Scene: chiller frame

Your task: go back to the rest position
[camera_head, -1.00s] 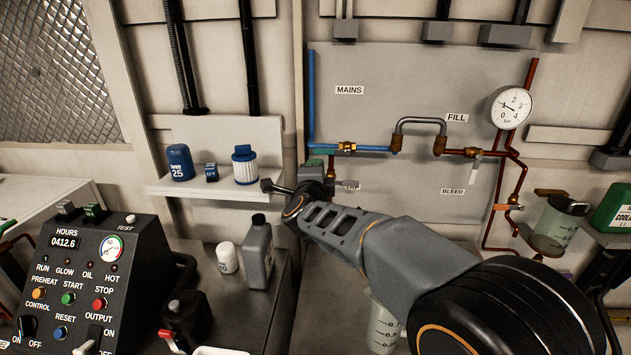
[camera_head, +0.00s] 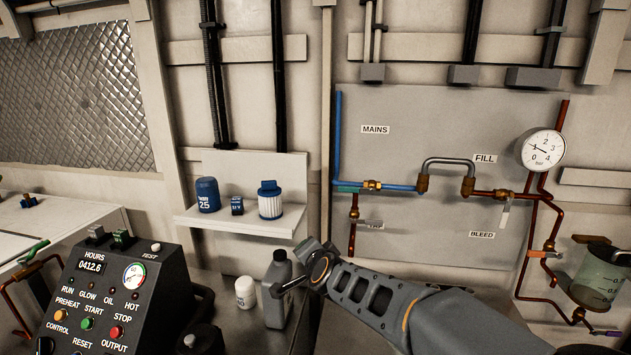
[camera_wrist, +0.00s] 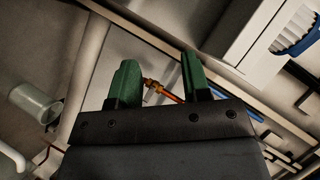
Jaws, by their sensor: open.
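My gripper (camera_head: 298,270) is at the end of my arm, low in the middle of the head view, in front of the wall panel and beside the grey bottle. In the wrist view its two green fingers (camera_wrist: 160,80) stand apart with nothing held between them. Behind the fingers, a brass fitting and a red-orange pipe (camera_wrist: 172,96) show farther off on the panel. My arm reaches in from the lower right of the head view.
A grey bottle (camera_head: 277,292) and a white one (camera_head: 245,292) stand near my gripper. The shelf (camera_head: 240,222) holds a blue canister (camera_head: 207,194), a small box and a filter (camera_head: 270,200). A control box (camera_head: 125,300) is at left. Pipes and a gauge (camera_head: 541,150) are at right.

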